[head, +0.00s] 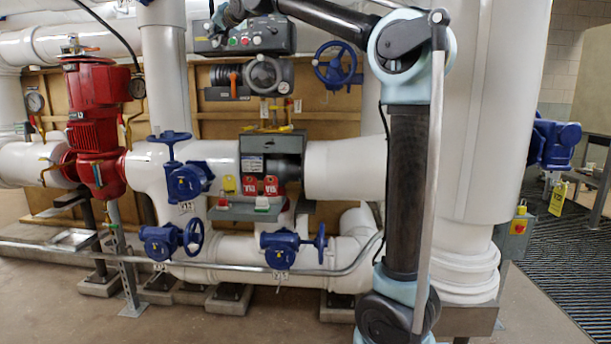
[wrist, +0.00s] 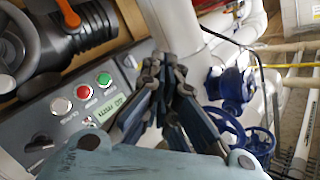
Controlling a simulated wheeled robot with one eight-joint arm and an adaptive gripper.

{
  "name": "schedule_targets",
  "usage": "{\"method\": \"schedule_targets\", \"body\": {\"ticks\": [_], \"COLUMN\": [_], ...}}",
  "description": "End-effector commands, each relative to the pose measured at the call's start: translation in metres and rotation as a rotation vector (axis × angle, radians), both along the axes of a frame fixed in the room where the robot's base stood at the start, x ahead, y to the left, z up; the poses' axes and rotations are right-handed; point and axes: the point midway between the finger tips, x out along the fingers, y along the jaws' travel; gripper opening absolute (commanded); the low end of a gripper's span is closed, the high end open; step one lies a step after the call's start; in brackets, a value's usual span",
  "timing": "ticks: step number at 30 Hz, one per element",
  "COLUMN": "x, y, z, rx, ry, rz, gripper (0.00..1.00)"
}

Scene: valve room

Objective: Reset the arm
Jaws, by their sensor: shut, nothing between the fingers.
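My arm rises on the right in the head view and bends left along the top edge. Its end shows above the grey control box (head: 245,38), where the gripper is too small and cut off to make out. In the wrist view my gripper (wrist: 167,72) has its dark fingers together with nothing held between them. The control box also shows left of the fingers in the wrist view (wrist: 60,125), with red and green buttons and a small display. I cannot tell how far the fingertips are from it.
White pipes (head: 345,168) carry several blue valves, one (head: 187,180) left of a grey box with red tags (head: 262,186). A red pump (head: 95,120) stands left. A thick white column (head: 480,130) is close behind my arm. A rail (head: 200,264) crosses the front.

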Motion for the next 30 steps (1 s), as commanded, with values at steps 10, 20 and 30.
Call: {"method": "schedule_targets", "body": {"ticks": [10,20,30], "x": [-0.002,-0.008,-0.055], "y": [-0.036,-0.122,-0.269], "z": [-0.040,-0.111,-0.250], "rx": [-0.088,-0.234,-0.472], "ry": [0.035,0.107,0.272], "rz": [-0.042,-0.124,-0.223], "gripper": [0.00,0.00,0.00]}}
